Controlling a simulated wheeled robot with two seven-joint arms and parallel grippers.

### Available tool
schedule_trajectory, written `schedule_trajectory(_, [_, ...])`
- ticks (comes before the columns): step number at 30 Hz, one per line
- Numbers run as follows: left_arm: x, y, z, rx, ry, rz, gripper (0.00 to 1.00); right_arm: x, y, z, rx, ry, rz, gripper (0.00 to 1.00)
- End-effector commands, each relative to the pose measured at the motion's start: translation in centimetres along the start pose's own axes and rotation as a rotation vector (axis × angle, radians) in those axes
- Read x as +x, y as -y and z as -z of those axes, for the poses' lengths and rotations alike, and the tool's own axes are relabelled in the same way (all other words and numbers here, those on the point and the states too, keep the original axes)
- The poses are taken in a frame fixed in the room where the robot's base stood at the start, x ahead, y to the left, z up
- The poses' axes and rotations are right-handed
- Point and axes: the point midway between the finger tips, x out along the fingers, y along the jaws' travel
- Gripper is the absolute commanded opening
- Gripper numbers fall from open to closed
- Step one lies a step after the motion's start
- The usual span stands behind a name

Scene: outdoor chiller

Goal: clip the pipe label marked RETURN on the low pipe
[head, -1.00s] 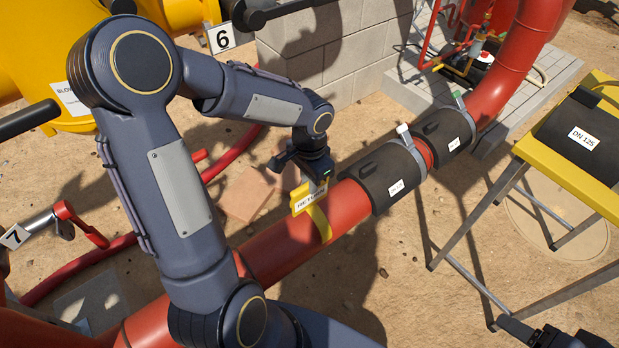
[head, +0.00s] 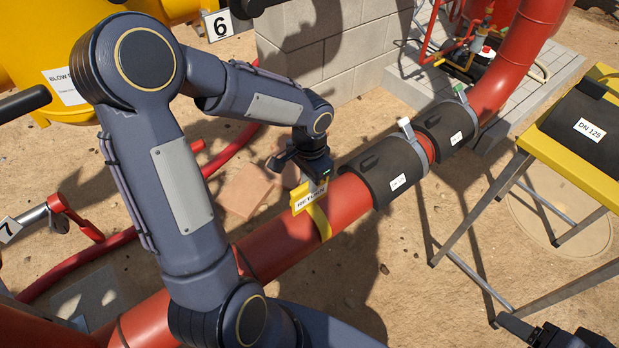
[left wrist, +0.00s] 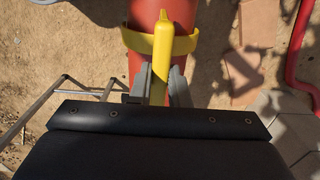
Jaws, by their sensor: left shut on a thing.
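The yellow RETURN label (head: 309,197) has a flat lettered plate and a curved yellow clip band. The band lies across the top of the low red pipe (head: 285,248), and its far underside is hidden. My left gripper (head: 311,180) is above the pipe, shut on the label's plate. In the left wrist view the fingers (left wrist: 156,92) pinch the plate's edge, and the yellow band (left wrist: 188,43) spreads across the red pipe (left wrist: 150,12), its ends reaching past both sides. A dark part at the lower right looks like my right gripper (head: 555,336); its fingers are not clear.
Two dark sleeves (head: 388,172) (head: 446,130) with white tags wrap the pipe farther right. A yellow stand (head: 567,150) holding a dark DN 125 sleeve is at right. A block wall (head: 330,50) stands behind. A thin red hose (head: 75,262) runs left. Sandy ground lies between.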

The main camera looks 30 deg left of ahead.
Motion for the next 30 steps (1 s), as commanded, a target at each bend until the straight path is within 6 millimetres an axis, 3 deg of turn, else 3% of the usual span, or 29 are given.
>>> schedule_trajectory(30, [1.7, 0.0, 0.0, 0.001, 0.0, 0.0, 0.0, 1.2, -0.5, -0.6, 0.0, 0.0, 0.0, 0.63])
